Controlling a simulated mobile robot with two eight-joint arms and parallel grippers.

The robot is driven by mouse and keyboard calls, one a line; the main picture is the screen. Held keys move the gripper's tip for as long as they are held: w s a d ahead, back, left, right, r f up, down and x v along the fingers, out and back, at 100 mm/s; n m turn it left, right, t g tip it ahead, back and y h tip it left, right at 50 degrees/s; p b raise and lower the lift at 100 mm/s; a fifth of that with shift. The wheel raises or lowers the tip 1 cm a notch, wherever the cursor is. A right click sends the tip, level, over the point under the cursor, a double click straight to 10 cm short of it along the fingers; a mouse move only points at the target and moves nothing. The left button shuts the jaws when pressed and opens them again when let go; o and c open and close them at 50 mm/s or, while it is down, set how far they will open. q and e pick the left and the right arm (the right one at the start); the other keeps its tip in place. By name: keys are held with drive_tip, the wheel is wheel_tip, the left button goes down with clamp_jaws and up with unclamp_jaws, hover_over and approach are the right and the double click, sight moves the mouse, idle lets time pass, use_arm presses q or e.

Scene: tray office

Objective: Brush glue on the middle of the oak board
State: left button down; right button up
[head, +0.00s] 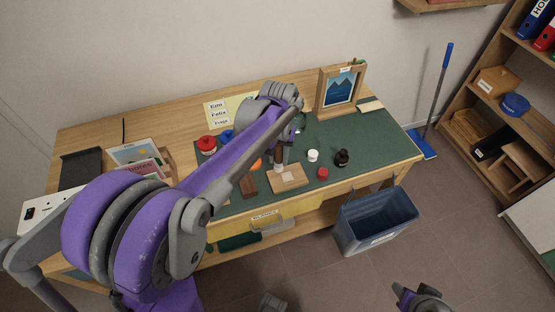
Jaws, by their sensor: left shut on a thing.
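The oak board (292,184) lies flat on the green mat near the front edge of the desk, with a pale squarish patch (288,176) around its middle. My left gripper (279,146) is shut on a brush (278,159) with a dark handle, held pointing down. The brush's pale lower end is over the board's left part; I cannot tell whether it touches. My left arm hides part of the mat behind it. My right gripper (420,296) is low at the right, over the floor and away from the desk; its jaw opening is unclear.
A white pot (313,155), a red pot (322,173) and a dark bottle (341,159) stand right of the board. A dark wood block (248,186) lies left. A framed picture (340,89) stands at the back. A blue-grey bin (375,219) is on the floor.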

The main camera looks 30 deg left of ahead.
use_arm(q)
wheel_tip(320, 180, up, 2)
drive_tip(key=shift+p, duration=0.5)
idle(0.4)
